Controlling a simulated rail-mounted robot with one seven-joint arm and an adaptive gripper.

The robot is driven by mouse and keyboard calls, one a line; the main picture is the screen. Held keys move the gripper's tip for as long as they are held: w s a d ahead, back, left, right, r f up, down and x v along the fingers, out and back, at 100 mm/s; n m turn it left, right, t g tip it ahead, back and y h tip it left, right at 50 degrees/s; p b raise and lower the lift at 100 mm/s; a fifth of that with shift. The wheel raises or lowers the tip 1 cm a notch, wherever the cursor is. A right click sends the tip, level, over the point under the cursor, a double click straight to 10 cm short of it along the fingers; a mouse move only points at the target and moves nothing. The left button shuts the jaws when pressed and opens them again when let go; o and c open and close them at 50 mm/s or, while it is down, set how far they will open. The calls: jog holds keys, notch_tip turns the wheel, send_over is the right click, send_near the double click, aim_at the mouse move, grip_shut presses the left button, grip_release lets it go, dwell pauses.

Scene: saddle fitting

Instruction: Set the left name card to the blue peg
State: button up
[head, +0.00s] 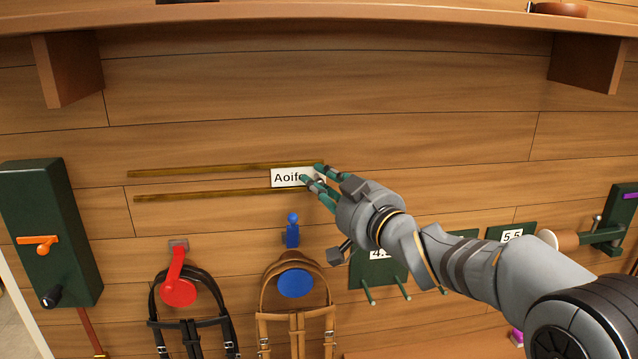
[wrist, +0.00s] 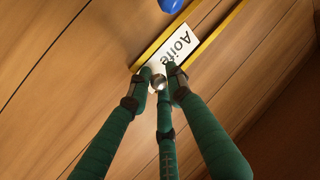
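A white name card (head: 286,177) reading "Aoife" sits between two brass rails (head: 205,196) on the wall, near their right end. The blue peg (head: 292,231) is on the wall just below the card, with a blue disc (head: 295,283) under it. My gripper (head: 318,182) is at the card's right end. Part of the card is hidden by the fingers. A blue shape shows at the wrist view's top edge.
A brown bridle hangs at the blue disc. A black bridle hangs at a red peg (head: 177,277) to the left. A green box (head: 52,235) is at far left. Green plates with pegs and number labels (head: 512,236) are below my arm. The rails are clear left of the card.

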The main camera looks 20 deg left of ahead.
jog(key=o, duration=0.4)
jog(key=shift+d+r, duration=0.1)
jog(key=shift+d, duration=0.1)
jog(key=shift+a, duration=0.1)
jog(key=v, duration=1.2)
jog(key=shift+w+a, duration=0.1)
jog(key=shift+w, duration=0.05)
